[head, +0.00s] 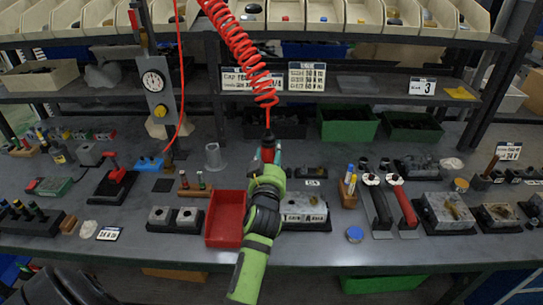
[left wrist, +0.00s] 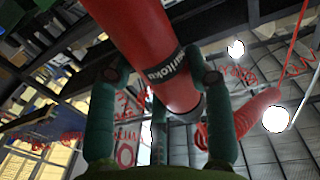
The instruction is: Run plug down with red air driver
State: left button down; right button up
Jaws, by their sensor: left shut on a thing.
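The red air driver (head: 267,152) hangs upright from a red coiled hose (head: 240,50) above the middle of the bench. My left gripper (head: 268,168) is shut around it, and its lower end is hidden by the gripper. In the left wrist view the driver's red body (left wrist: 150,55), with a dark lettered band, lies between the green fingers (left wrist: 165,110). A grey valve block (head: 304,208) on a dark base sits just right of my gripper, partly hidden by my arm. I cannot make out a plug. My right gripper does not show.
Red and black handled tools (head: 404,207) and more blocks (head: 447,213) stand to the right. Green bins (head: 349,124) sit at the back under the shelf.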

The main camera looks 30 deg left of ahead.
aim_at(271, 136)
pick_arm(q)
jog(key=shift+f, duration=0.35)
dwell(1.3)
jog(key=shift+r, duration=0.1)
jog(key=shift+w+r+p, duration=0.1)
jog(key=shift+r+p, duration=0.4)
jog(key=shift+r, duration=0.4)
notch_tip(271, 136, up, 6)
jog(key=p, duration=0.6)
jog(key=shift+r, duration=0.25)
jog(key=shift+f, duration=0.1)
